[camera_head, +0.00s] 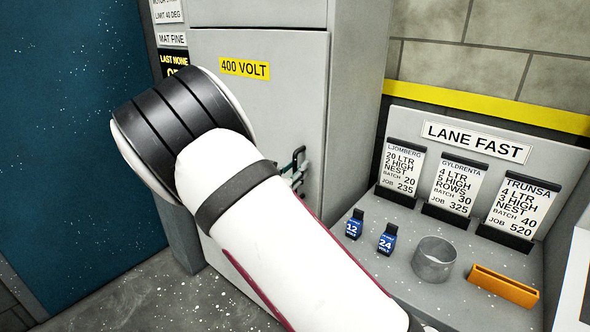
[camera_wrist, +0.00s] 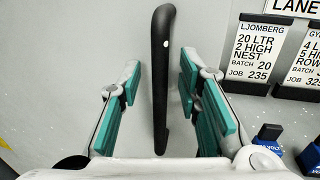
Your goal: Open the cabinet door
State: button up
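The grey cabinet door (camera_head: 285,90) carries a yellow 400 VOLT label (camera_head: 245,68) and looks closed in the head view. Its black upright bar handle (camera_wrist: 161,45) stands in the middle of the wrist view. My gripper (camera_wrist: 163,98) has its teal-padded fingers spread, one on each side of the handle, with visible gaps to both. In the head view only part of my gripper (camera_head: 297,170) shows, at the right edge of the door. My white arm hides the rest of it and much of the lower door.
A blue panel (camera_head: 70,130) stands left. Speckled floor (camera_head: 150,300) lies below.

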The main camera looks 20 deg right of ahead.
jog(key=shift+w+d, duration=0.15)
jog(key=shift+w, duration=0.05)
grip_shut()
